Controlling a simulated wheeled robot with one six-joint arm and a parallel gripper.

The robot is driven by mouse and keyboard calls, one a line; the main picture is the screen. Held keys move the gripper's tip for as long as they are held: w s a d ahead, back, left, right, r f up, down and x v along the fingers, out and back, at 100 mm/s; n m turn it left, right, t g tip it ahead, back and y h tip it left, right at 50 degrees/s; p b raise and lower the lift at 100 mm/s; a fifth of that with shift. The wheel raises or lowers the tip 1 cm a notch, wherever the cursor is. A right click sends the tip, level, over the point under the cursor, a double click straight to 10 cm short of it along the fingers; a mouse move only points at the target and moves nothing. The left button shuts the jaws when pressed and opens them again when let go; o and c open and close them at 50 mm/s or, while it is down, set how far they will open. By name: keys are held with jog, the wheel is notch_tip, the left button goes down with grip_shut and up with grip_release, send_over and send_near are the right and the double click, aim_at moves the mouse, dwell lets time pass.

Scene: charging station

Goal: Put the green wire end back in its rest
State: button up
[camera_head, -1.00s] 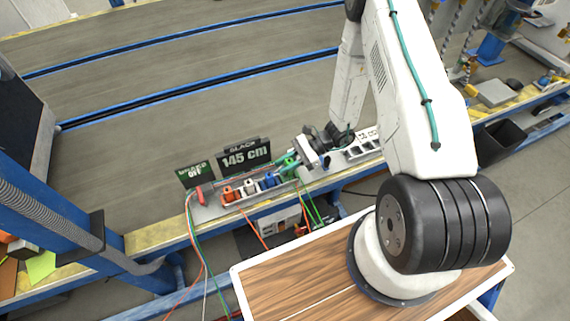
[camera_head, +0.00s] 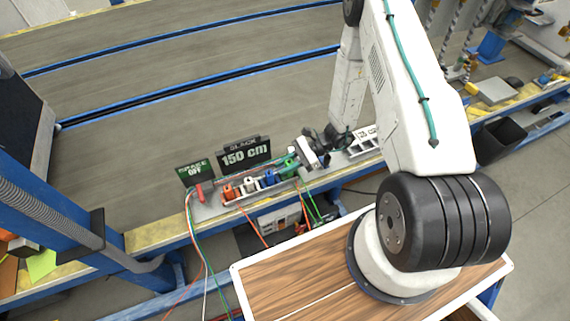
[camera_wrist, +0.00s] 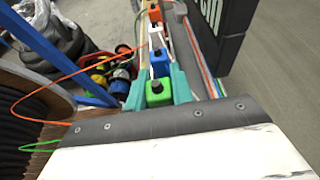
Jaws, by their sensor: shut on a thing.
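The green wire end (camera_wrist: 157,92) sits between the two teal fingers of my gripper (camera_wrist: 156,88) in the wrist view. My gripper is shut on it. In the head view my gripper (camera_head: 289,166) is at the right end of a row of coloured wire ends on the bench strip. The green wire end is in line with the row, beside the blue one. Its underside and the rest beneath it are hidden, so I cannot tell whether it is seated. A green wire (camera_head: 308,204) hangs below the strip.
The row also holds orange (camera_head: 228,193), white (camera_head: 250,185) and blue (camera_head: 268,180) wire ends. Behind stand a green "BRAKE OFF" sign (camera_head: 195,172) and a black slack sign reading 150 cm (camera_head: 245,154). A red handle (camera_head: 200,194) is at the left. Loose wires hang in front.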

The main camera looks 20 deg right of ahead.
jog(key=shift+f, duration=0.85)
jog(key=shift+s+f, duration=0.15)
jog(key=shift+f, duration=0.25)
jog(key=shift+r, duration=0.15)
jog(key=shift+r, duration=1.45)
jog(key=shift+f, duration=1.15)
dwell(0.7)
jog(key=shift+f, duration=0.45)
jog(key=o, duration=1)
jog(key=shift+o, duration=0.2)
